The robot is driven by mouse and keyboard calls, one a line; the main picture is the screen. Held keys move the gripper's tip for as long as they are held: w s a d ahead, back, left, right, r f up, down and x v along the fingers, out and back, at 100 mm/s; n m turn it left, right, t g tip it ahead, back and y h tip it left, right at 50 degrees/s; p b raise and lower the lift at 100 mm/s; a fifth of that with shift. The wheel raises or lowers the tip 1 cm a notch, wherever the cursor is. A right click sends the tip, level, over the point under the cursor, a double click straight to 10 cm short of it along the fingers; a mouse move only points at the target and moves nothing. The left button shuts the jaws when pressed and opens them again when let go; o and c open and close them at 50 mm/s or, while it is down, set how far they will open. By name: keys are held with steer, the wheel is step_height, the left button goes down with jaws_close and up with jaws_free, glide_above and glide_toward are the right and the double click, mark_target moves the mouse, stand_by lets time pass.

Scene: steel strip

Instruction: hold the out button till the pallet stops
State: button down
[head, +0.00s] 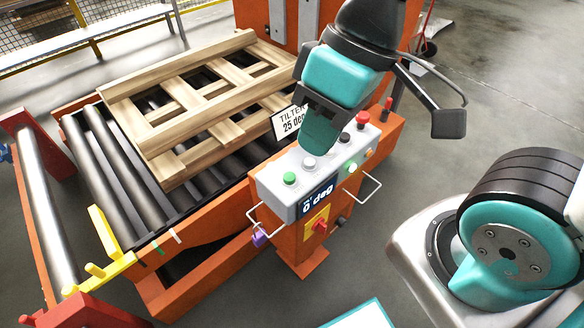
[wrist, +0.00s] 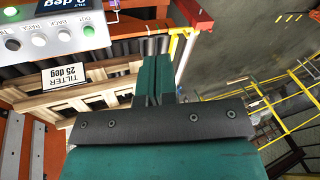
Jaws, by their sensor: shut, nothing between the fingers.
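The out button is the green one (head: 289,179) at the left end of the grey control box (head: 275,196). In the wrist view the green button (wrist: 88,30) carries the label OUT, with grey buttons beside it. My gripper (head: 318,148) is shut and empty, and hangs over the box right of the green button. It hides part of the button row; whether it touches the box is unclear. In the wrist view its fingers (wrist: 155,60) are together, apart from the green button. The wooden pallet (head: 200,92) lies on the roller bed, with bare rollers to its left.
A red mushroom button (head: 362,118) stands at the box's far right end. The display (head: 318,199) reads 0 deg. Wire handles (head: 364,188) stick out from the box front. A yellow bracket (head: 108,240) is at the bed's near left corner. A tilter sign (head: 289,123) stands behind the box.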

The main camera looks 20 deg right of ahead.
steer(key=w+d+f+m+h+b, duration=0.2)
steer(key=w+f+m+b, duration=0.1)
steer(key=w+f+m, duration=0.65)
steer(key=m+h+b, duration=0.2)
steer(key=m, duration=1)
glide_above(289, 177)
steer(key=shift+n, duration=0.25)
step_height(289, 177, down, 5)
steer(key=shift+f, duration=0.2)
step_height(289, 177, down, 14)
